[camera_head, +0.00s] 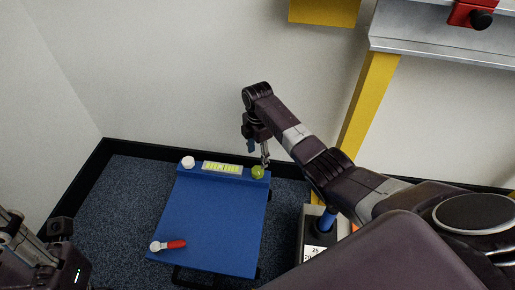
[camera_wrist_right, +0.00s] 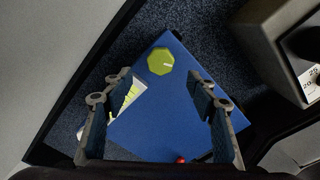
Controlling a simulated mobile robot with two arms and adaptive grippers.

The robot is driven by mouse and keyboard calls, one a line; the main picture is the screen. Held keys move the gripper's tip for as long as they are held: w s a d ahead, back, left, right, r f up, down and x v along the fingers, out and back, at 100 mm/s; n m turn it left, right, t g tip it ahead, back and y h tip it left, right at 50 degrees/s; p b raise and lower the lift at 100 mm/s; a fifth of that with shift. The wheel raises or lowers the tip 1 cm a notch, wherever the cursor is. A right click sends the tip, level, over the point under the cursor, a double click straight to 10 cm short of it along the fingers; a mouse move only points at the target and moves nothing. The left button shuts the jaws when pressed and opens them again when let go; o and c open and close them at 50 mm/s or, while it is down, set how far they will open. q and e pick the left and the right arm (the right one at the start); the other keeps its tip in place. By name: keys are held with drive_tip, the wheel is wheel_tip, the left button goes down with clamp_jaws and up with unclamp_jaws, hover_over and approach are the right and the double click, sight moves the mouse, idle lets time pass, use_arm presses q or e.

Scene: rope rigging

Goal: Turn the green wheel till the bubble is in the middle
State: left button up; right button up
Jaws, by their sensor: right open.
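The green wheel (camera_head: 257,172) is a small knob at the back right corner of a blue platform (camera_head: 210,225). In the right wrist view the green wheel (camera_wrist_right: 160,61) is many-sided with a short white mark. The level vial (camera_head: 222,168), yellow-green with dark marks, lies along the platform's back edge; I cannot make out the bubble. In the wrist view a finger partly covers the vial (camera_wrist_right: 131,93). My right gripper (camera_head: 265,160) is open and empty, close by the green wheel; contact cannot be told. My left gripper (camera_head: 62,245) is partly visible at lower left.
A white knob (camera_head: 188,162) sits at the platform's back left corner. A red-handled piece (camera_head: 174,244) with a white end lies at its front left. A grey box (camera_head: 312,240) with numbers stands right of the platform, near a yellow post (camera_head: 368,100). The wall is close behind.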

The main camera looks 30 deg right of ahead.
wheel_tip(320, 180, up, 3)
drive_tip(key=shift+r, duration=0.2)
idle(0.5)
